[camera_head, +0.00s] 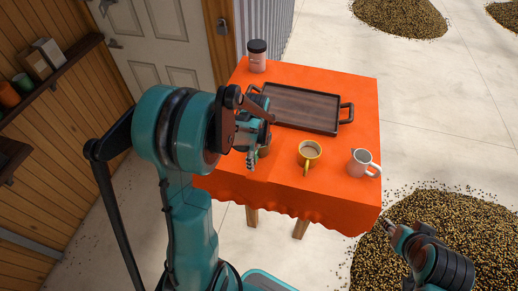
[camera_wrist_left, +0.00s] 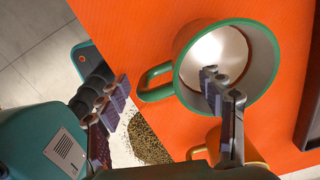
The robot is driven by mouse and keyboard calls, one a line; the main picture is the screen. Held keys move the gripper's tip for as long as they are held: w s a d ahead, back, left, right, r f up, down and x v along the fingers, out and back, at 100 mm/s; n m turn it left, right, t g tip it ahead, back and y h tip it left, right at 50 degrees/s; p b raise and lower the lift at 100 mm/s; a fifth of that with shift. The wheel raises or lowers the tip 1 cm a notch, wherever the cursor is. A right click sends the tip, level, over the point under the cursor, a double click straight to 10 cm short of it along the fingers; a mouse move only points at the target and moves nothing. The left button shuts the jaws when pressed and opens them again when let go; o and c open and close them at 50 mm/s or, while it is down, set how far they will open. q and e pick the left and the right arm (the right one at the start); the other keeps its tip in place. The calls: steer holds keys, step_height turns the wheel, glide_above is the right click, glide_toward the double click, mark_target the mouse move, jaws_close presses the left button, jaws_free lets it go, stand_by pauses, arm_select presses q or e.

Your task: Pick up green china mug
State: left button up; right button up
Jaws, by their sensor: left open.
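The green china mug (camera_wrist_left: 268,62) stands on the orange cloth, large in the left wrist view, with a pale inside. Its handle (camera_wrist_left: 150,88) points left in that view. My left gripper (camera_wrist_left: 165,97) is open. One finger overlaps the mug's opening and the other is out beyond the handle, so the handle lies between them; I cannot tell whether either touches. In the head view my left gripper (camera_head: 257,150) is over the table's left part and mostly hides the mug. My right gripper (camera_head: 390,229) is at lower right, away from the table; its jaws are unclear.
The yellow mug is close to the green one. A bean heap (camera_head: 440,215) lies on the floor at right.

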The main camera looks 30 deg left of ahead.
arm_select(q)
steer(key=shift+f, duration=0.15)
jaws_close()
stand_by(0.4)
step_height(320, 180, up, 5)
steer(key=shift+w+f, duration=0.1)
steer(key=shift+f, duration=0.1)
steer(key=w+a+r, duration=0.6)
steer(key=w+a, duration=0.1)
steer(key=a, duration=0.2)
steer(key=shift+w+r, duration=0.2)
